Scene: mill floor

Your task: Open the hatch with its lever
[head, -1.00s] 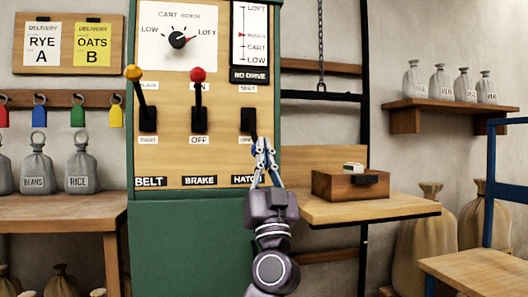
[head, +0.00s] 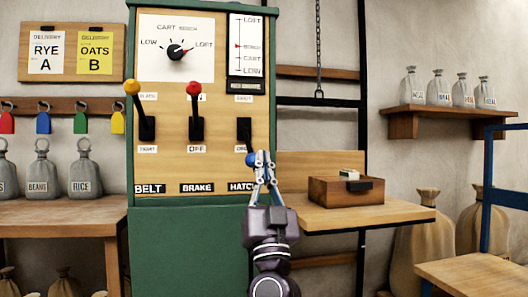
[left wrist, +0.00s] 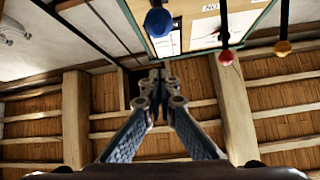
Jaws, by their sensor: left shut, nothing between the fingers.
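The hatch lever, with a blue knob (head: 251,159), is at the right of the green-framed control panel (head: 160,206), above the HATCH label. It points downward from its black slot (head: 244,131). My left gripper (head: 262,156) is shut and empty, its fingertips just right of the blue knob and overlapping its edge in the head view. I cannot tell whether they touch. In the left wrist view the blue knob (left wrist: 157,22) is above and beyond the shut fingertips (left wrist: 158,82). The hatch itself is not identifiable here. My right gripper is not in view.
The yellow-knobbed BELT lever (head: 132,88) and red-knobbed BRAKE lever (head: 194,88) stand raised to the left. A wooden shelf (head: 390,217) with a small wooden box (head: 330,192) is right of the panel. A chain (head: 319,50) hangs behind.

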